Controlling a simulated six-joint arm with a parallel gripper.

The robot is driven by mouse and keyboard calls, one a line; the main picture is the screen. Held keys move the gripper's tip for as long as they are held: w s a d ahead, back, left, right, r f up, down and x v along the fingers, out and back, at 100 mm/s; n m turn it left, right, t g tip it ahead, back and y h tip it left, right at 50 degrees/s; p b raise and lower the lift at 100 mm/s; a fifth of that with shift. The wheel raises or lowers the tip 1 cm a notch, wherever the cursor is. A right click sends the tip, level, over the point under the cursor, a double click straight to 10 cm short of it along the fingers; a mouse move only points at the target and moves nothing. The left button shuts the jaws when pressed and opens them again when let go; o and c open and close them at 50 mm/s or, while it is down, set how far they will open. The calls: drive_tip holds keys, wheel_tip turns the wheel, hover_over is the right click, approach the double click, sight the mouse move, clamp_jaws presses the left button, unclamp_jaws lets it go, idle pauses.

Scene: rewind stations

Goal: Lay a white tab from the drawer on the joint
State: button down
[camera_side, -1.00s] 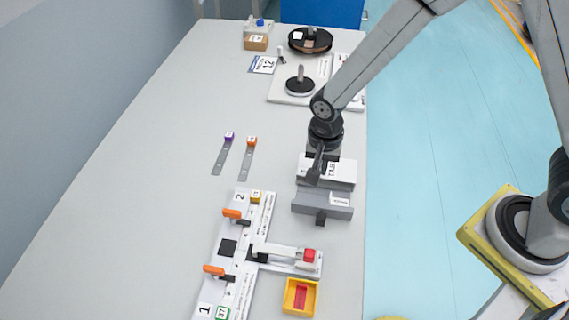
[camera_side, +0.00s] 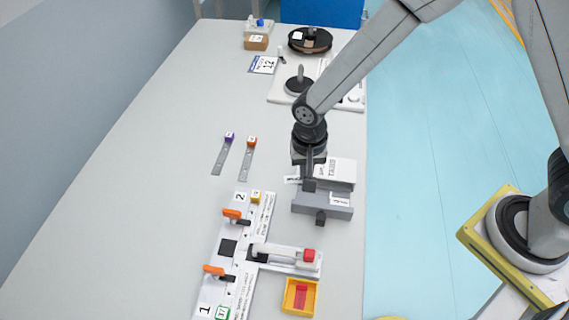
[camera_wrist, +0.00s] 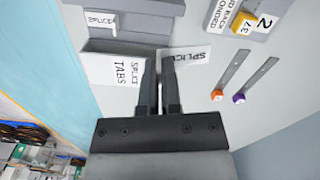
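My gripper (camera_side: 308,186) is by the left side of the tab dispenser (camera_side: 342,170). In the wrist view my gripper's fingers (camera_wrist: 159,62) are close together on a white tab (camera_wrist: 190,60) printed "SPLICE", which sticks out to one side. The tab also shows beside the fingertips in the side view (camera_side: 291,180). The dispenser's white front reads "SPLICE TABS" in the wrist view (camera_wrist: 112,70). The white splicing block (camera_side: 262,212) lies nearer the camera, with two orange-handled clamps (camera_side: 232,214) (camera_side: 213,269) and a white arm with a red end (camera_side: 283,250). I cannot make out the joint.
A grey labelled box (camera_side: 322,204) stands between the dispenser and the block. A yellow tray (camera_side: 300,296) holds something red. Two grey strips with purple (camera_side: 229,136) and orange (camera_side: 251,140) ends lie on the table. Reels (camera_side: 310,40) stand at the back. The table's left side is clear.

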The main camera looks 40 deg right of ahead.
drive_tip(key=s+a+n, duration=0.1)
drive_tip(key=a+n, duration=1.4)
drive_tip(key=a, duration=0.2)
drive_tip(key=shift+a, duration=0.25)
drive_tip(key=shift+s+f, duration=0.1)
hover_over(245, 240)
drive_tip(key=shift+a+f, duration=0.1)
drive_tip(key=shift+f, duration=2.65)
drive_tip(key=shift+f, duration=1.05)
drive_tip(key=c, duration=0.7)
unclamp_jaws()
drive_tip(key=shift+c, duration=0.2)
wheel_tip(245, 240, up, 8)
